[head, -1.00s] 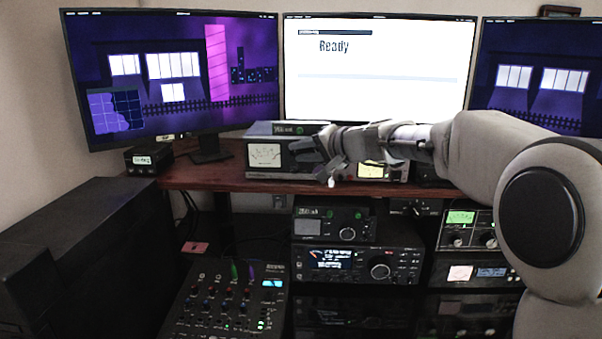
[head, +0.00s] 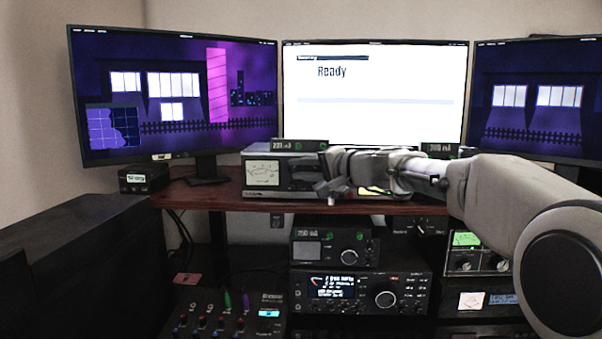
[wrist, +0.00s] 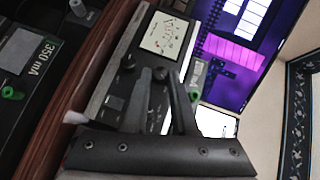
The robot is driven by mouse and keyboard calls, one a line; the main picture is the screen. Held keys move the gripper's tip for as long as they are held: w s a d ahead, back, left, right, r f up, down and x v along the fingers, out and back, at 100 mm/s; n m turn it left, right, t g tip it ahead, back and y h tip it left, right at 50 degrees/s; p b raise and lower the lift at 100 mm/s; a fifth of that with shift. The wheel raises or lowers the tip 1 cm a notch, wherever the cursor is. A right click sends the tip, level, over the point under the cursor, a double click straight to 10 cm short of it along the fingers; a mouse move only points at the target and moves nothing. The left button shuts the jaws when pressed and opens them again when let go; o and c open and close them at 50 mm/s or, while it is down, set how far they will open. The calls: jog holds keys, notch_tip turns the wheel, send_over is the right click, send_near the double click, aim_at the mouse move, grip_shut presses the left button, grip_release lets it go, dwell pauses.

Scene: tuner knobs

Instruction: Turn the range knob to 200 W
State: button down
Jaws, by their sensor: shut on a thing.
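A grey tuner box with a needle meter (head: 262,173) stands on the wooden shelf below the middle monitor. The meter also shows in the wrist view (wrist: 168,35), turned sideways. My gripper (head: 321,178) is at the tuner's front, right of the meter, and hides much of the panel. In the wrist view my gripper's two dark fingers (wrist: 160,73) reach to the panel and are shut on a knob, mostly hidden between them. Another dark knob (wrist: 128,62) sits beside the fingers, apart from them. The range markings and the held knob's pointer cannot be read.
A small unit (head: 300,146) sits on top of the tuner. Radios (head: 362,292) stand below the shelf (head: 220,196). A mixer (head: 232,315) lies at lower left. Monitors (head: 375,90) stand close behind. A green-knobbed unit (wrist: 30,50) shows at left in the wrist view.

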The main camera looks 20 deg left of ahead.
jog(key=shift+r, duration=0.1)
jog(key=c, duration=0.7)
grip_release()
jog(key=v, duration=1.7)
jog(key=shift+s+d, duration=0.1)
jog(key=shift+d, duration=0.05)
jog(key=s+d+f+n+g+h, duration=0.1)
jog(key=s+d+f+n+h, duration=0.1)
jog(key=s+d+f+h, duration=0.75)
jog(key=s+d+f+n+g+h, duration=0.2)
jog(key=s+d+f+h, duration=0.3)
jog(key=s+d+f, duration=0.9)
jog(key=shift+y, duration=0.25)
jog(key=s+a+r+p, duration=0.1)
jog(key=r+p, duration=0.5)
jog(key=s+a+r+p, duration=0.1)
jog(key=s+r+p, duration=0.1)
jog(key=r+p, duration=0.4)
jog(key=s+a+r+p, duration=0.1)
jog(key=r+p, duration=0.6)
jog(key=shift+s, duration=0.3)
